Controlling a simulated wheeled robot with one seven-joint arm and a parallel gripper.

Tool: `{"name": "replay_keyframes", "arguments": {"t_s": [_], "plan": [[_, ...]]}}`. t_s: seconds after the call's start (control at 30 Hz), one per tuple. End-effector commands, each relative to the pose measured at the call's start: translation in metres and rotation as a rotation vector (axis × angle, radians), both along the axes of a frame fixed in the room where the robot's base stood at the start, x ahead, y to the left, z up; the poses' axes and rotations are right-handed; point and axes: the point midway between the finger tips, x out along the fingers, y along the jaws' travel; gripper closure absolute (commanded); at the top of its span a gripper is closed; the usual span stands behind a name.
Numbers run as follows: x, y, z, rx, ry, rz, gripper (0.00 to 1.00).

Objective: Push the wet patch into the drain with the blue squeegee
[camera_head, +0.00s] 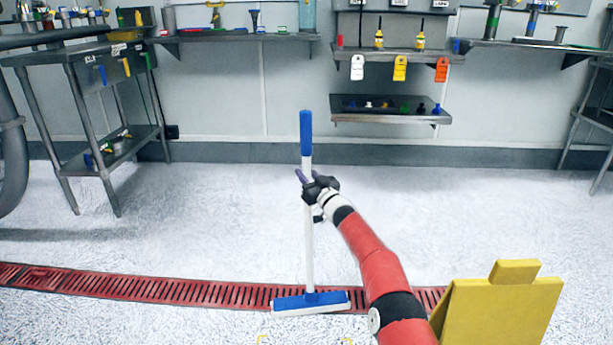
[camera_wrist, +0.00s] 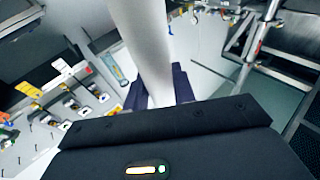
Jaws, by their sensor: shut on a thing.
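The blue squeegee (camera_head: 309,245) stands nearly upright in the head view, with a white shaft, a blue upper grip and a wide blue head (camera_head: 312,299). Its head lies over the near edge of the red slotted drain (camera_head: 150,288), which runs across the floor. My gripper (camera_head: 316,188) is shut on the shaft, below the blue grip. In the wrist view the white shaft (camera_wrist: 146,45) passes between my dark fingers (camera_wrist: 160,95). I cannot make out a clear edge of the wet patch on the pale, speckled floor.
A yellow floor sign (camera_head: 495,310) stands at the lower right, near my arm. Faint yellow corner marks (camera_head: 264,340) show at the bottom edge. A steel table (camera_head: 75,60) is at the left, and wall shelves (camera_head: 390,110) line the back. The floor behind the drain is clear.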

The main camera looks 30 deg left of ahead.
Motion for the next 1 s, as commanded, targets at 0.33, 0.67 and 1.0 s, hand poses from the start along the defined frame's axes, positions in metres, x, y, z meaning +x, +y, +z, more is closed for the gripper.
{"name": "replay_keyframes", "arguments": {"t_s": [0.33,0.67,1.0], "plan": [[0.0,0.0,0.025,0.004,-0.006,0.0,1.0],[0.0,0.0,0.048,0.004,-0.005,0.001,1.0],[0.0,0.0,0.054,0.005,-0.003,0.001,1.0]]}}
